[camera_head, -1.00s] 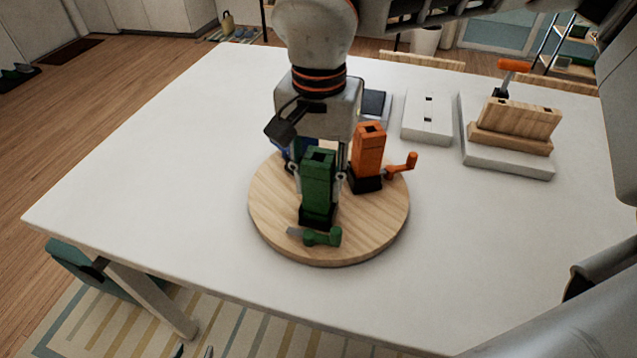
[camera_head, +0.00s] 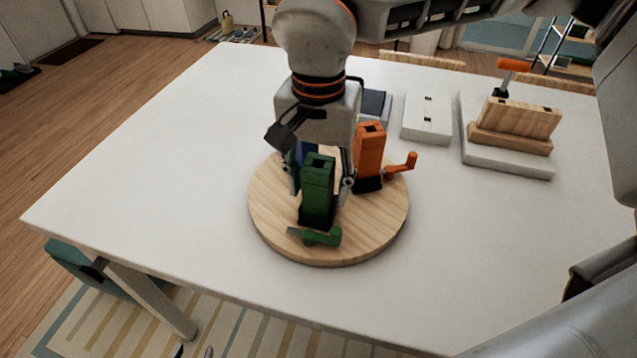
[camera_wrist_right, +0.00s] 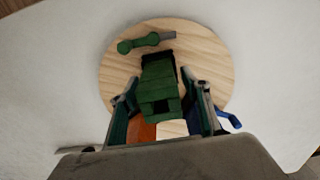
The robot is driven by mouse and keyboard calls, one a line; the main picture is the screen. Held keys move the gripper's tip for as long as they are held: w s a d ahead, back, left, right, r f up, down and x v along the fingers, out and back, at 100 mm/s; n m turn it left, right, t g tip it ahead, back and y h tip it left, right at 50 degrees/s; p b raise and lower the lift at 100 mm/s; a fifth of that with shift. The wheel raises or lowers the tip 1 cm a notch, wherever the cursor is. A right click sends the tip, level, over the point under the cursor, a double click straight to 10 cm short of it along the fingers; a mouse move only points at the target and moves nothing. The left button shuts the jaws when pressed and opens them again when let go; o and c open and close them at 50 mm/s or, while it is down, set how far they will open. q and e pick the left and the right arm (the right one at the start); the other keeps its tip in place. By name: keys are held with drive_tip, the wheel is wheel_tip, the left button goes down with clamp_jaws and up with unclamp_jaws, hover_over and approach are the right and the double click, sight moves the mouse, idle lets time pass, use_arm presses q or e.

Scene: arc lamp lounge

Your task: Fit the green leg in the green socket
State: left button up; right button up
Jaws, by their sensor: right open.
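The green leg (camera_head: 318,185) is an upright green block with a dark hole in its top. It stands in a black foot on the round wooden board (camera_head: 375,225); I take this foot to be the green socket (camera_head: 316,221). A green crank handle (camera_head: 322,238) sits low at its near side. My right gripper (camera_head: 320,188) points down over it, open, one finger on each side. In the right wrist view the leg (camera_wrist_right: 159,82) lies between the spread fingers (camera_wrist_right: 163,108). How deep it sits is hidden. My left gripper is not in view.
An orange block (camera_head: 369,150) with an orange handle (camera_head: 402,166) stands close by on the right. A blue part (camera_head: 305,152) is mostly hidden behind the gripper. A white holed block (camera_head: 427,118) and a wooden piece on a white base (camera_head: 508,162) lie behind. The table's left is clear.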

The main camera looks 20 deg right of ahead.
wheel_tip(320, 180, up, 12)
drive_tip(key=shift+f+p, duration=0.1)
drive_tip(key=shift+p, duration=0.3)
drive_tip(key=shift+s, duration=0.1)
idle(0.3)
